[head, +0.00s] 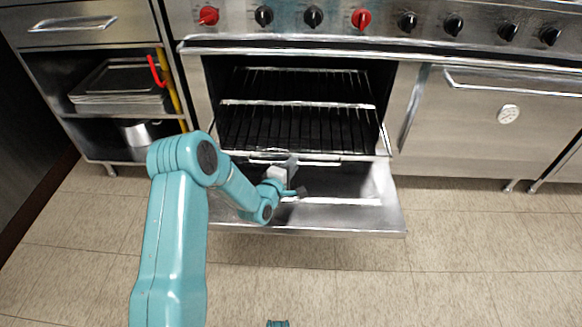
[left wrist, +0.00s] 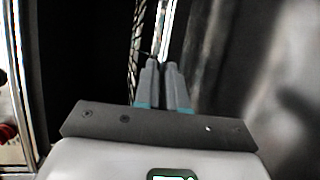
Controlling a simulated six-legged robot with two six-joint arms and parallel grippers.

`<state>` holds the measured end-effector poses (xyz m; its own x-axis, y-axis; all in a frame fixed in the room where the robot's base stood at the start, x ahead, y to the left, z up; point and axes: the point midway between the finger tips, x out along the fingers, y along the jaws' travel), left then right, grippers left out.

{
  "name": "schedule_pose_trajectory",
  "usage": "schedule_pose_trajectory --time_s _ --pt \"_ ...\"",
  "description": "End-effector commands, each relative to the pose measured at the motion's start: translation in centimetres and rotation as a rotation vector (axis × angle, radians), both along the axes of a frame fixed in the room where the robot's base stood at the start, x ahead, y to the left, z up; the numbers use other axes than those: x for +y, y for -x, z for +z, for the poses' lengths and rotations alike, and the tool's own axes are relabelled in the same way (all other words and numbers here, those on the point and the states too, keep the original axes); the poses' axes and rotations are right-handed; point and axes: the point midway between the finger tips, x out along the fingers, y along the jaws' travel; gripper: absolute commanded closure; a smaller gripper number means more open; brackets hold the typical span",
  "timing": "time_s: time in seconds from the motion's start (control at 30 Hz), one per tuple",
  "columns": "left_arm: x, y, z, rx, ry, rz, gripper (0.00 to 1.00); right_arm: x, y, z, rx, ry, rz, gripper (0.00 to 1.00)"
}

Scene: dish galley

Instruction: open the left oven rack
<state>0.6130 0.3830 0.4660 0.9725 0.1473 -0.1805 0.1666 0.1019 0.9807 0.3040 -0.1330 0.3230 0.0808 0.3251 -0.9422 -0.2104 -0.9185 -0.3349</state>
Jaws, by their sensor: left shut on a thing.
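The left oven (head: 388,200) has its door folded down and its dark cavity open. Inside are wire racks: an upper rack (head: 298,104) and a lower rack (head: 345,155), whose front edge lies near the cavity mouth. My left gripper (head: 291,172) is at the front edge of the lower rack, above the open door. In the left wrist view its two grey fingers (left wrist: 163,68) are close together on a thin metal bar, which looks like part of the rack (left wrist: 165,30). The fingertips and the exact grip are small and partly hidden.
The lowered oven door (head: 350,222) extends out over the tiled floor. A closed right oven door (head: 490,125) is beside it. At left stands a shelf unit with stacked trays (head: 120,88) and a pot (head: 136,134). Floor in front is clear.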

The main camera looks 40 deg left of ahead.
Motion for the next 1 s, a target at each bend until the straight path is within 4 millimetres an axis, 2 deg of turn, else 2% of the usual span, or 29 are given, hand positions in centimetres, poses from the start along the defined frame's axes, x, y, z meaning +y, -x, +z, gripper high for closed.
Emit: schedule_pose_trajectory --time_s 0.03,0.1,0.13,0.43,0.57,0.67,1.0 --pt "0.2 0.0 0.0 -0.001 0.0 0.004 1.0 0.0 0.0 0.0 0.0 0.0 0.0 0.57" --pt "0.2 0.1 0.0 -0.001 0.0 0.005 0.73 0.0 0.0 0.0 0.0 0.0 0.0 0.57" --pt "0.1 0.1 0.0 -0.001 0.0 0.004 0.64 0.0 0.0 0.0 0.0 0.0 0.0 0.57" --pt "-0.1 0.3 0.1 -0.001 0.0 0.002 0.64 0.0 0.0 0.1 0.0 0.0 0.0 0.57" --pt "-0.2 1.5 0.4 0.001 0.0 0.002 0.64 0.1 0.1 0.5 0.001 0.0 0.003 0.57" --pt "-0.5 3.4 0.9 0.004 0.002 0.003 0.64 0.2 0.2 1.2 0.003 -0.002 0.008 0.57" --pt "-1.8 12.1 2.4 0.005 0.002 0.004 0.64 0.6 0.6 3.1 0.012 -0.005 0.025 0.57"
